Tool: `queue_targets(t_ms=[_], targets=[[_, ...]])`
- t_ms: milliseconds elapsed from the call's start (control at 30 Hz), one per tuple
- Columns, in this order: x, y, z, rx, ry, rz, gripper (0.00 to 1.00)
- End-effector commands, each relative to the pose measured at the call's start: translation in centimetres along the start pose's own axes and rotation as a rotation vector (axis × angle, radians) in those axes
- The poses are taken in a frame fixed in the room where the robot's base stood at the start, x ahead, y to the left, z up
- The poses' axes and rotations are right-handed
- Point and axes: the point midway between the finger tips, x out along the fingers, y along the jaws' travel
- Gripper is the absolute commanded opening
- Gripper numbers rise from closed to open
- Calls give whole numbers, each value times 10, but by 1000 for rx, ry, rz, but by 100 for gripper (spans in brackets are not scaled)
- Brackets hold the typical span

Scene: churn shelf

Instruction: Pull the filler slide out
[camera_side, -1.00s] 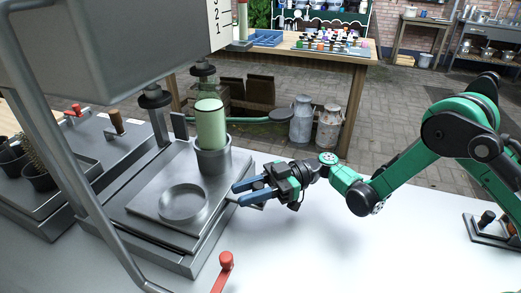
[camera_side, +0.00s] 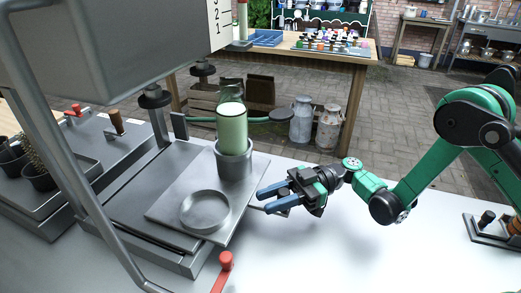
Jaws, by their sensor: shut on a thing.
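The filler slide (camera_side: 168,208) is a flat grey metal plate, drawn partly out to the right over its base (camera_side: 135,222). It carries a shallow round recess ring (camera_side: 205,210) and a metal cup holder (camera_side: 234,163). A bottle of pale green liquid (camera_side: 232,128) stands upright in the holder. My gripper (camera_side: 264,201) is at the slide's right edge, its blue fingers pointing left. It is shut on the slide's edge or handle, and the fingers hide the exact grip.
A red-knobbed lever (camera_side: 226,262) stands at the front, close to the slide's front corner. A grey housing (camera_side: 110,50) overhangs at the upper left, with its metal frame bar in front. The white tabletop (camera_side: 340,250) is clear at right.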

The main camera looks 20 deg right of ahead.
Motion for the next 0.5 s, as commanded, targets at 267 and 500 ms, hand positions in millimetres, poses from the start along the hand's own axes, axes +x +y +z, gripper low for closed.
queue_targets(t_ms=[267, 500], targets=[[-1, 1, 0, 0, -1, 5, 39], [0, 1, 0, 0, -1, 2, 58]])
